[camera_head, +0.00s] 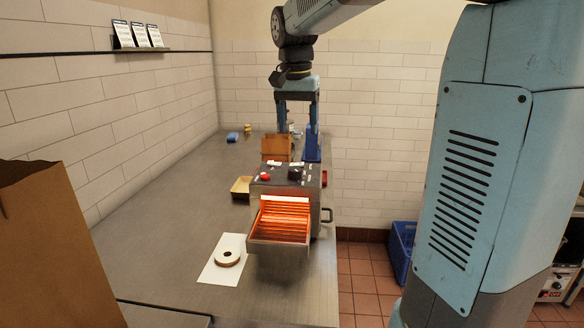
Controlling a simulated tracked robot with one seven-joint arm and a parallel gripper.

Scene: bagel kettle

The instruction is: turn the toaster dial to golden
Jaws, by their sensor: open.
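The toaster (288,189) stands on the steel counter with its front chute glowing orange. A dark dial (296,174) sits on its top panel, with a red knob (265,177) to its left and small white labels around. I cannot read the labels or tell where the dial points. My gripper (299,158) hangs from above behind the toaster's top panel, its blue fingers spread wide and nothing seen between them but background. It looks apart from the dial; its exact distance is hard to judge.
A brown paper bag (50,250) fills the near left. A small tray (241,187) and a brown box (276,147) are behind. A blue crate (402,250) stands on the floor.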

